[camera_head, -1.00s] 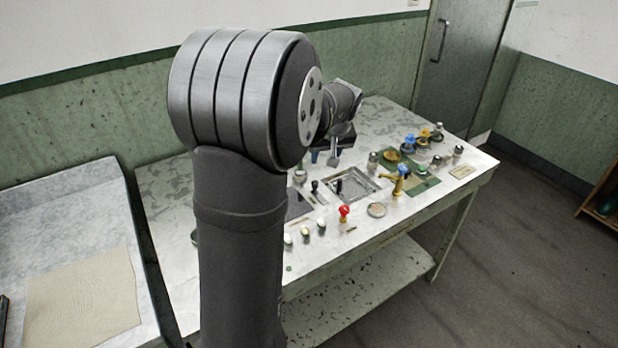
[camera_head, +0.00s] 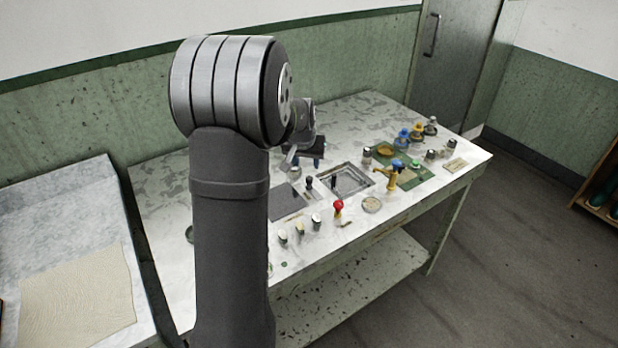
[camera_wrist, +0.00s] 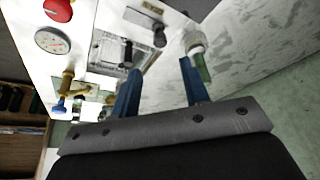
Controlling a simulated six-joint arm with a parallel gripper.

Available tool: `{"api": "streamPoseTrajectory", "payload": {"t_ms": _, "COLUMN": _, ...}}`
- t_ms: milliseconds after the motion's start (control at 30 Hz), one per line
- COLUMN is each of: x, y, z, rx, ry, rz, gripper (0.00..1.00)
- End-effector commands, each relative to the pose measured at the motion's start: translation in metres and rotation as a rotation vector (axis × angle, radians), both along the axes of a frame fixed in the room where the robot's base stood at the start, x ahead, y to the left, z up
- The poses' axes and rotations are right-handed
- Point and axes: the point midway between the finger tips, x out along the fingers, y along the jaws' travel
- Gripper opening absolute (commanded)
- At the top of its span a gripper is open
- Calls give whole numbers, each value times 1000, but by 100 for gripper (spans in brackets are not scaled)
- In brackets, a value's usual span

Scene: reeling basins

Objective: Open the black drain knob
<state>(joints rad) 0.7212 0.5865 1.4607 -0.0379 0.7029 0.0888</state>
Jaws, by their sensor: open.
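My gripper (camera_head: 304,159) is above the far left side of the basin, partly hidden by my arm. In the wrist view its two blue fingers (camera_wrist: 160,70) are spread apart with nothing between them. Two black upright knobs show in the head view: one (camera_head: 309,183) on the plate between the dark panel and the basin, one (camera_head: 333,182) at the left part of the metal-rimmed basin (camera_head: 362,181). In the wrist view one black knob (camera_wrist: 127,50) is over the basin and another dark knob (camera_wrist: 160,37) is beside it, both beyond the fingertips. I cannot tell which is the drain knob.
A small pale-capped jar (camera_wrist: 194,44) is close to the right finger in the wrist view. A red knob (camera_head: 338,206), a round gauge (camera_head: 372,204) and a brass tap (camera_head: 391,178) stand toward the front right. Several white-topped knobs line the front left.

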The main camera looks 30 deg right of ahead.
Motion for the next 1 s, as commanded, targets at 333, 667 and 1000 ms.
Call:
{"api": "streamPoseTrajectory", "payload": {"t_ms": 333, "x": 18, "y": -19, "z": -64, "rx": 2, "ry": 1, "rz": 0, "gripper": 42}}
{"api": "streamPoseTrajectory", "payload": {"t_ms": 667, "x": 27, "y": -27, "z": -93, "rx": 0, "ry": -1, "rz": 0, "gripper": 42}}
{"api": "streamPoseTrajectory", "payload": {"t_ms": 1000, "x": 28, "y": -28, "z": -94, "rx": -1, "ry": -2, "rz": 0, "gripper": 36}}
